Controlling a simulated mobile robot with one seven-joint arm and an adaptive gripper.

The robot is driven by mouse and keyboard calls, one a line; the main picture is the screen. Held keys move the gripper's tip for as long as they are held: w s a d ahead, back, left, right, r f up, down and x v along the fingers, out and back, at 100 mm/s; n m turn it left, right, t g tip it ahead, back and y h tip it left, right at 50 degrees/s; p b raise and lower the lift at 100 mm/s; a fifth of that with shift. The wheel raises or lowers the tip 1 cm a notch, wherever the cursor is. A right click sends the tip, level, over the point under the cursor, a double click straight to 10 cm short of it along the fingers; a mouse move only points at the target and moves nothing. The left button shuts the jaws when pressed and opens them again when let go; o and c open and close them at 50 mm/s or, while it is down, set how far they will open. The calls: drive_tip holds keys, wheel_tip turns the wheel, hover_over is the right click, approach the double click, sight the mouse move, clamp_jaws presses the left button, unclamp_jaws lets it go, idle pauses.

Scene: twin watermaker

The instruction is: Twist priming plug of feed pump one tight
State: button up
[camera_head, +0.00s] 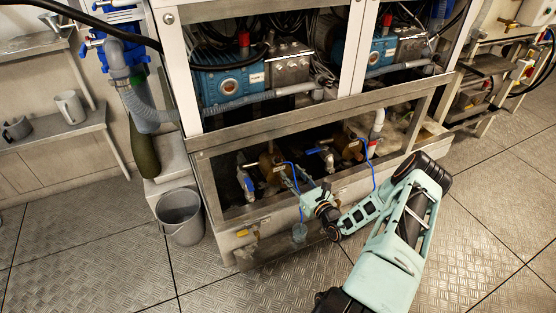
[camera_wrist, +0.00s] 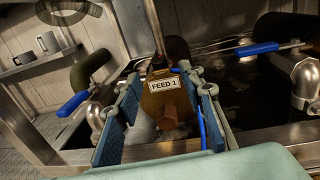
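The feed pump (camera_wrist: 155,103) is a brown body with a white "FEED 1" label (camera_wrist: 165,84) in the middle of the wrist view. A reddish-brown stub (camera_wrist: 168,117), which looks like the priming plug, sticks out below the label. My gripper (camera_wrist: 166,79) is open, with one finger on each side of the pump body and label. I cannot tell whether either finger touches it. In the head view, my gripper (camera_head: 290,177) reaches over the frame's front rail beside the brown pump (camera_head: 268,163). The plug cannot be made out there.
Blue-handled valves (camera_wrist: 74,103) and (camera_wrist: 258,48) stand on both sides of the pump. A second brown pump (camera_head: 347,144) is to the right. A thin blue hose (camera_head: 298,185) runs close to my gripper. A grey bucket (camera_head: 180,217) stands on the floor at left.

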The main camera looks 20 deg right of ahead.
sight(279, 159)
drive_tip(key=w+b, duration=0.1)
drive_tip(key=w, duration=0.2)
drive_tip(key=w+a+b, duration=0.1)
drive_tip(key=w, duration=0.1)
drive_tip(key=w+b, duration=0.1)
drive_tip(key=w, duration=0.2)
drive_tip(key=shift+w+a+f, duration=0.15)
drive_tip(key=shift+w+a, duration=0.05)
drive_tip(key=shift+w, duration=0.15)
drive_tip(key=shift+w+a, duration=0.1)
drive_tip(key=shift+w, duration=0.6)
drive_tip(key=shift+c, duration=0.6)
clamp_jaws()
